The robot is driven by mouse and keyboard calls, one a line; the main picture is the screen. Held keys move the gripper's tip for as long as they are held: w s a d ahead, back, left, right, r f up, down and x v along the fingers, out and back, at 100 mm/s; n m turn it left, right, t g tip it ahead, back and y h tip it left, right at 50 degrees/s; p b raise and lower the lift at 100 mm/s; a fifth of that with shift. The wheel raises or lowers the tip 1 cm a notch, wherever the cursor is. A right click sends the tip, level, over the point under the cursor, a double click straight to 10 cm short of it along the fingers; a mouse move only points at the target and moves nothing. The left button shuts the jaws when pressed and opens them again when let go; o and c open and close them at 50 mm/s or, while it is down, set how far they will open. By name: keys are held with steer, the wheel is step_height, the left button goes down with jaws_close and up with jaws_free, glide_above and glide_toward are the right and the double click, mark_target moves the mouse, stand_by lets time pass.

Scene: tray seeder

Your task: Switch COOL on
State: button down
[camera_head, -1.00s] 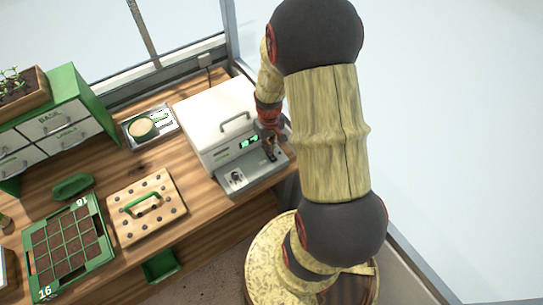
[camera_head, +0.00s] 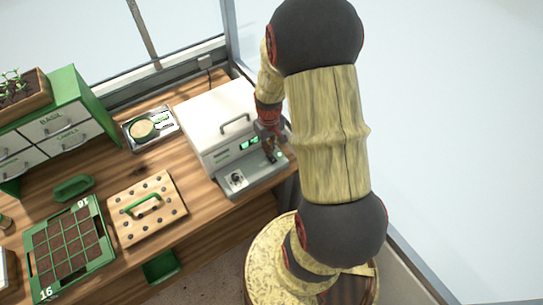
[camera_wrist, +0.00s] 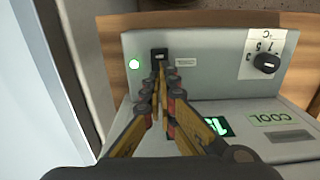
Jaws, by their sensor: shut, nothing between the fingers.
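The white machine (camera_head: 212,112) stands at the right end of the bench, its grey control ledge (camera_head: 252,184) in front. A green COOL plate (camera_wrist: 266,118) is on the machine's front beside a lit green display (camera_wrist: 216,126). My gripper (camera_wrist: 159,76) is shut and empty, its tips right at the switch; I cannot tell if they touch it. In the head view my gripper (camera_head: 270,156) is over the ledge's right part.
A black dial (camera_wrist: 266,62) is on the same ledge, away from my fingers. The machine's lid has a handle (camera_head: 235,124). To the left are a metal tray (camera_head: 162,139), a pegged wooden board (camera_head: 168,222) and a green seed tray (camera_head: 104,252).

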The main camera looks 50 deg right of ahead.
steer(key=shift+r+p, duration=1.9)
steer(key=shift+r, duration=0.95)
steer(key=s+a+r+n+t+b, duration=0.1)
steer(key=a+r+b, duration=0.4)
steer(key=a+r, duration=0.5)
steer(key=s+a+r+n+t+b, duration=0.1)
steer(key=s+a+r+t+b, duration=0.3)
steer(key=a+r, duration=0.6)
steer(key=shift+s+a+r+n+t+b, duration=0.15)
steer(key=shift+s+a+n+t+b, duration=0.25)
steer(key=shift+s+a, duration=0.9)
